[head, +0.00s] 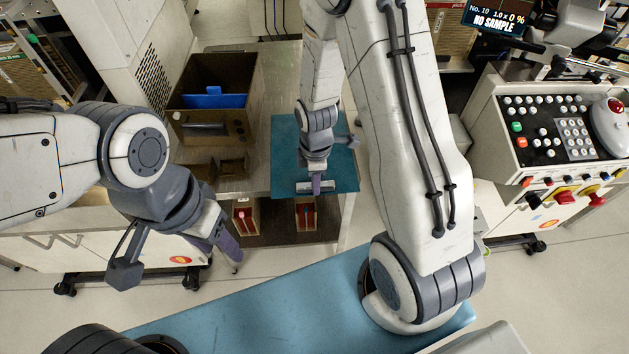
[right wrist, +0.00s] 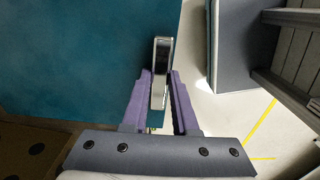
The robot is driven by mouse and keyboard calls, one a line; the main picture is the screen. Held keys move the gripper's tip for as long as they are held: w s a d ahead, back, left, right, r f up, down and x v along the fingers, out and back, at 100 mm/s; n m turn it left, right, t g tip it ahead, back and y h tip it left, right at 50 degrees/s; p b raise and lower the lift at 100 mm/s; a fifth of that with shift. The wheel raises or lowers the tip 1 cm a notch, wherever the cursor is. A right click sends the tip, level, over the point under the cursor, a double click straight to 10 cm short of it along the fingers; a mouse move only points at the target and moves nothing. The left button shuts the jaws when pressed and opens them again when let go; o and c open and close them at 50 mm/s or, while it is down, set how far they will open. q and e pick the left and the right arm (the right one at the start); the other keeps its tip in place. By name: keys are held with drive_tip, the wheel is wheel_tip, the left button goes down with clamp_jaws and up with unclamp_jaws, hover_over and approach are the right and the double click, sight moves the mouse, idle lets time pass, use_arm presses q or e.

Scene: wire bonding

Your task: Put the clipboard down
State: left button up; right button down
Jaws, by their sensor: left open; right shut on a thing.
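The clipboard (head: 335,178) is a teal board with a silver clip at its near edge, at the right end of the steel bench. My right gripper (head: 316,188) is shut on the clip. The right wrist view shows the silver clip (right wrist: 160,75) between the purple fingers (right wrist: 158,105), with the teal board (right wrist: 80,60) filling the left. I cannot tell whether the board touches the bench or is just above it. My left gripper (head: 226,250) is open and empty, in front of the bench at the left.
On the bench (head: 258,165), a brown bin (head: 218,85) with a blue item (head: 213,98) stands left of the clipboard. Red holders (head: 244,222) stand on the lower shelf. A control console (head: 550,130) is at the right. Open floor (head: 300,260) lies before the bench.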

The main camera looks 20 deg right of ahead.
drive_tip(key=c, duration=0.7)
unclamp_jaws()
drive_tip(key=shift+f, duration=0.1)
wheel_tip(320, 180, up, 12)
drive_tip(key=f+p, duration=0.1)
drive_tip(key=p, duration=0.1)
drive_tip(key=s+a+r+m, duration=0.2)
drive_tip(key=s+a+r, duration=0.1)
drive_tip(key=s, duration=0.3)
drive_tip(key=s+a+r+m, duration=0.3)
drive_tip(key=s+a+r, duration=0.1)
drive_tip(key=s+a, duration=0.1)
drive_tip(key=s+a+r+m+y, duration=0.1)
drive_tip(key=s+a+r+m, duration=0.1)
drive_tip(key=s+a+r, duration=0.2)
drive_tip(key=shift+s+a+m, duration=0.15)
drive_tip(key=shift+s+a, duration=0.05)
drive_tip(key=shift+s, duration=0.6)
drive_tip(key=shift+s+a+m, duration=0.15)
drive_tip(key=shift+s, duration=0.6)
